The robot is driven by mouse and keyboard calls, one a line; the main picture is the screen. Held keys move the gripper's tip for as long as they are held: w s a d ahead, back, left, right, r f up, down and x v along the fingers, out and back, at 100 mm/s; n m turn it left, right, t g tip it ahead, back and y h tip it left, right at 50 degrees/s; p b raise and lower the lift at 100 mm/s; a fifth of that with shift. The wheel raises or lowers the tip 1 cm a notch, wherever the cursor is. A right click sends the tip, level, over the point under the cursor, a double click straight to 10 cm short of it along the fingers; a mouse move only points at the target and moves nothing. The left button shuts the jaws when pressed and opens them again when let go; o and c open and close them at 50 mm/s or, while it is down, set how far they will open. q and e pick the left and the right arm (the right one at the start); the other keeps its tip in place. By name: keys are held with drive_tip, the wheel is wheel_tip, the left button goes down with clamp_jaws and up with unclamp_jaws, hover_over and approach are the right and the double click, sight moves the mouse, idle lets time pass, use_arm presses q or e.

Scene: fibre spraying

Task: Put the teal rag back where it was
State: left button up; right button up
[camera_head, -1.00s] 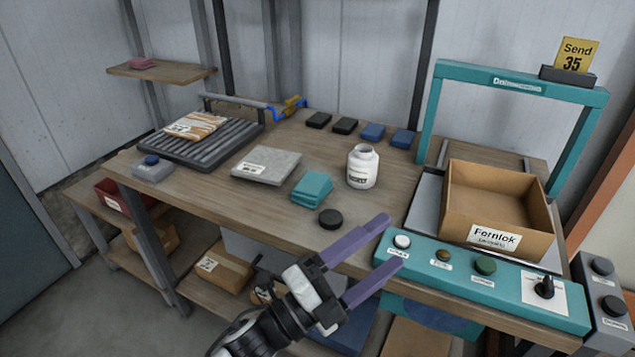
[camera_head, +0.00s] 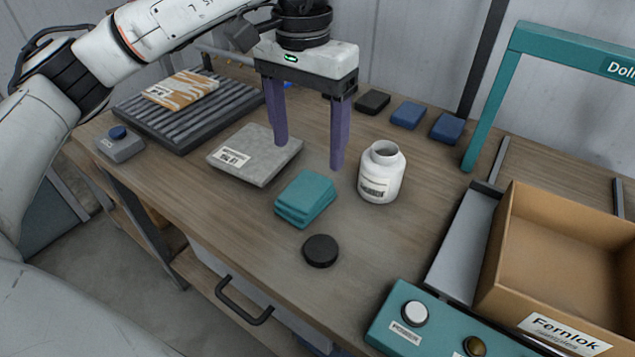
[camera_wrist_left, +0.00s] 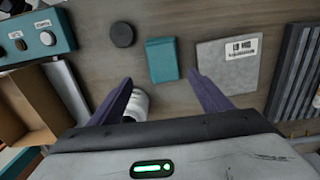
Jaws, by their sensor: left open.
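The teal rag (camera_head: 306,198) lies folded on the wooden table, between the grey slab and the white jar. It also shows in the left wrist view (camera_wrist_left: 162,60), beyond the fingertips. My left gripper (camera_head: 309,156) is open and empty, fingers pointing down, above the table just behind the rag. One purple finger overlaps the grey slab (camera_head: 254,155) in the head view; the other is between slab and jar. In the left wrist view the fingers (camera_wrist_left: 163,86) spread wide with nothing between them but table. My right gripper is not in view.
A white open jar (camera_head: 381,173) stands right of the rag, close to one finger. A black lid (camera_head: 320,251) lies in front. A cardboard box (camera_head: 560,260) and teal control panel (camera_head: 440,335) are at right. Blue and black pads (camera_head: 408,114) line the back.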

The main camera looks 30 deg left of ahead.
use_arm(q)
hover_over(305, 190)
wheel_tip(305, 190, down, 4)
drive_tip(key=shift+w+a+f, duration=0.1)
drive_tip(key=shift+w, duration=0.05)
wheel_tip(305, 190, down, 6)
drive_tip(key=shift+r, duration=0.2)
drive_tip(key=c, duration=1.2)
drive_tip(key=r, duration=1)
drive_tip(key=shift+s, duration=0.2)
